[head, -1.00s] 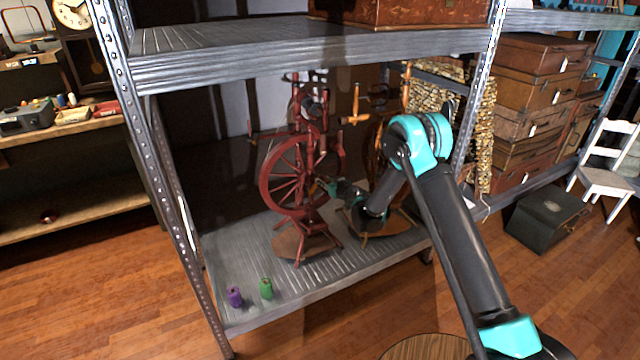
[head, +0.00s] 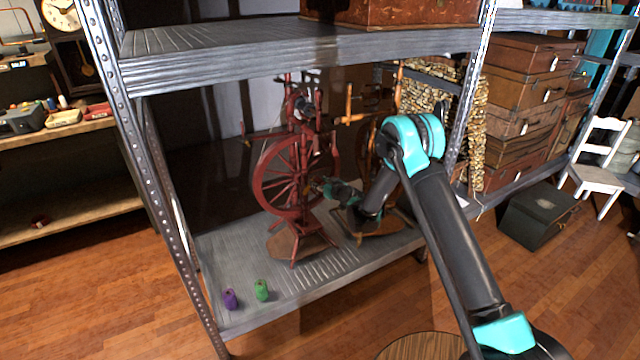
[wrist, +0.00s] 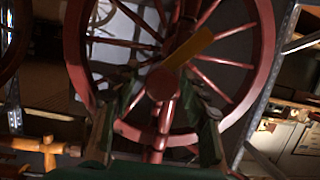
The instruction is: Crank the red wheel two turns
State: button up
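The red wheel (head: 258,182) is the spoked wheel of a red spinning wheel on the lower shelf. It fills much of the wrist view (wrist: 268,45), with its round hub (wrist: 162,84) near the middle. A yellow-brown handle (wrist: 188,48) slants up and right from near the hub. My gripper (head: 322,187) is at the right side of the wheel in the head view. In the wrist view my gripper (wrist: 160,95) has its two green fingers apart, either side of the hub in the picture, with nothing seen clasped. I cannot tell whether it touches the wheel or handle.
A brown spinning wheel (head: 362,150) stands to the right, close behind my arm. A purple spool (head: 229,299) and a green spool (head: 261,290) stand at the shelf's front left. The upper shelf (head: 200,68) and metal posts bound the space.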

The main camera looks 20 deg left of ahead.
jog(key=shift+o, duration=0.9)
jog(key=v, duration=0.9)
jog(key=shift+w, duration=0.1)
dwell(0.4)
